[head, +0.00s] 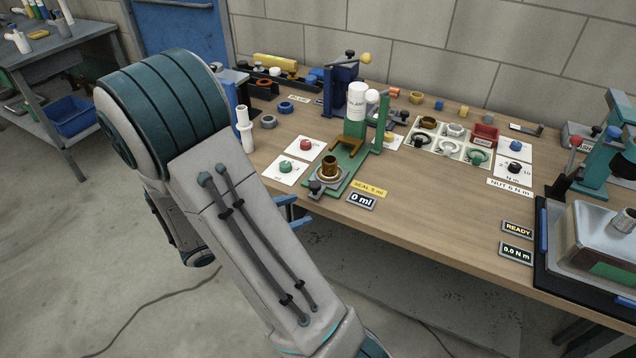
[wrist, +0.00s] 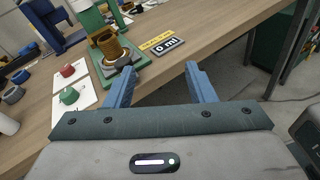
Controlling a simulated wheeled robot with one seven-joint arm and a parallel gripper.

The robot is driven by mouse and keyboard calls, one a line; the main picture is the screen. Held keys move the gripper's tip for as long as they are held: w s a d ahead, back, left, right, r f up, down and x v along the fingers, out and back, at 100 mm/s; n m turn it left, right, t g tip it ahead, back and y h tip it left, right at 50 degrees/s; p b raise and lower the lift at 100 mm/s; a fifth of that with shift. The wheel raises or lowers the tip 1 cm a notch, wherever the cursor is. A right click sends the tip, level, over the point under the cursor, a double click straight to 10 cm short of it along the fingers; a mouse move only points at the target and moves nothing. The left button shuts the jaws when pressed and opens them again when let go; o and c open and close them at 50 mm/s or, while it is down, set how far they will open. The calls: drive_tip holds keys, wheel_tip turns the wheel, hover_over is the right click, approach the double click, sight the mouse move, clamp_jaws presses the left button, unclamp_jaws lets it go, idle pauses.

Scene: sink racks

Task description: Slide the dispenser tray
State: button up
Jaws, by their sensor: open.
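The dispenser stands on the wooden bench in the head view, with a white bottle (head: 357,99) above a green base. Its green tray (head: 345,180) reaches toward the front edge and carries a brass threaded fitting (head: 329,168). A dark grey knob (head: 316,188) sits at the tray's front end. In the wrist view the fitting (wrist: 108,45) stands upright just beyond my fingers. My gripper (wrist: 163,80) is open and empty, its blue fingers apart near the bench's front edge and short of the tray. In the head view my arm hides most of the gripper.
A display (head: 361,202) reads 0 ml beside a yellow label. Red (head: 306,144) and green (head: 285,166) buttons on white cards lie left of the tray. A white sorting tray (head: 446,152) with rings lies to the right. The front middle-right of the bench (head: 440,215) is clear.

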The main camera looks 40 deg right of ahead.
drive_tip(key=w+f+n+t+h, duration=0.2)
drive_tip(key=w+f+n+t, duration=0.1)
drive_tip(key=w+n, duration=0.1)
drive_tip(key=t, duration=0.1)
approach(321, 180)
drive_tip(key=shift+n, duration=0.4)
drive_tip(key=d+r, duration=0.1)
drive_tip(key=d, duration=0.4)
drive_tip(key=d+r, duration=0.1)
drive_tip(key=d, duration=0.2)
drive_tip(key=shift+s+r, duration=0.3)
drive_tip(key=shift+s, duration=0.05)
